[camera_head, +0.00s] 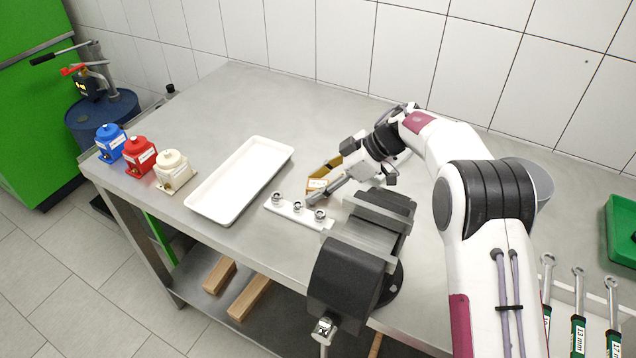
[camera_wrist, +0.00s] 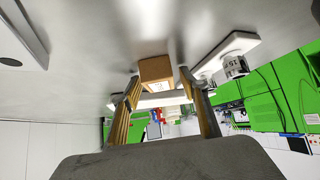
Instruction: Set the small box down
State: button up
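The small box (camera_head: 317,184) is brown cardboard with a pale label. It is near the workbench top, between the white tray and the vise. In the wrist view the small box (camera_wrist: 156,70) sits between the two fingertips of my gripper (camera_wrist: 160,76). The left finger looks close against it and a thin gap seems to show on the right, so I cannot tell whether the fingers grip it. In the head view my gripper (camera_head: 322,182) partly hides the box. Whether the box rests fully on the bench is unclear.
A white tray (camera_head: 194,202) lies left of the box. A white holder with several metal fittings (camera_head: 297,208) is just in front, and a black vise (camera_head: 350,278) stands close on the right. Blue, red and cream pumps (camera_head: 140,154) stand at the left edge. The bench behind the tray is clear.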

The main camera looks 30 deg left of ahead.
jog(key=shift+r, duration=0.15)
jog(key=shift+d+r, duration=0.1)
jog(key=shift+r, duration=0.05)
jog(key=v, duration=1.1)
jog(key=shift+d+r, duration=0.25)
jog(key=shift+w, duration=0.1)
dwell(0.5)
